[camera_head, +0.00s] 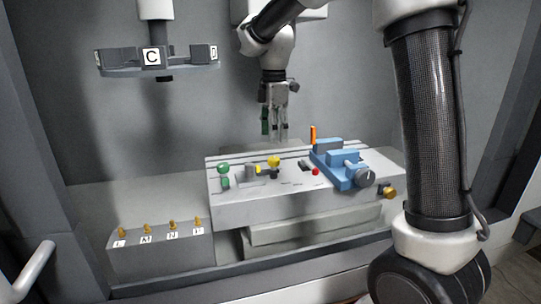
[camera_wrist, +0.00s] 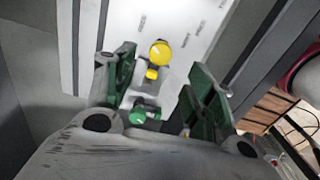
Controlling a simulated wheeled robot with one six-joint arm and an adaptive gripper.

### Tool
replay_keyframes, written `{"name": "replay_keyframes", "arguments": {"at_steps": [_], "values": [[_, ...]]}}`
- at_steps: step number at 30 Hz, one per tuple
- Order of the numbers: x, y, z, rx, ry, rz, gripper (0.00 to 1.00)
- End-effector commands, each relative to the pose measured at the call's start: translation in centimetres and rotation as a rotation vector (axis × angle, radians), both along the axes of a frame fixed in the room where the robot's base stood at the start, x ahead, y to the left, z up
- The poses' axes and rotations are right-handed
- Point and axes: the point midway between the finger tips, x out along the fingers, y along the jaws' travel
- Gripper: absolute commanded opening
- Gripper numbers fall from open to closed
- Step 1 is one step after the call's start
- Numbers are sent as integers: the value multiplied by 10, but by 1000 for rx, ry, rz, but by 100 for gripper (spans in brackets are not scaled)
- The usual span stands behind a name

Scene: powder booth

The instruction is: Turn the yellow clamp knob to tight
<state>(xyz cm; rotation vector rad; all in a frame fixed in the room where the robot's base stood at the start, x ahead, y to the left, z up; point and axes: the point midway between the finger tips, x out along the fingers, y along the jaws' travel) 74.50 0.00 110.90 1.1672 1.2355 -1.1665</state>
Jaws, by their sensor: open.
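The yellow clamp knob (camera_head: 274,161) stands near the middle of the grey machine table in the head view. In the wrist view the yellow knob (camera_wrist: 159,53) is a round yellow top with a smaller yellow piece below it. My gripper (camera_head: 279,135) hangs above and behind the knob, pointing down, apart from it. In the wrist view my gripper (camera_wrist: 160,95) shows its green fingers spread apart with nothing held. The knob lies beyond the fingertips, roughly between their lines. The knob's markings are too small to read.
A green knob (camera_head: 223,169) stands left of the yellow one. A blue vise (camera_head: 343,166) sits on the right of the table (camera_head: 290,205), near a red button (camera_head: 315,172) and an orange upright piece (camera_head: 313,134). A block with several brass pegs (camera_head: 160,255) is at front left. A carousel (camera_head: 157,60) hangs upper left.

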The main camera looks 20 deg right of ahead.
Motion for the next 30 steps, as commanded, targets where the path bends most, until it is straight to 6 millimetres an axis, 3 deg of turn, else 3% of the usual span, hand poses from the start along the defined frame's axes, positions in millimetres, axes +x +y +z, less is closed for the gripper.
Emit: {"name": "replay_keyframes", "arguments": {"at_steps": [13,25,30], "values": [[-1,0,-65,-1,3,8,55],[0,0,-77,0,0,7,55],[0,0,-77,0,0,7,26]]}}
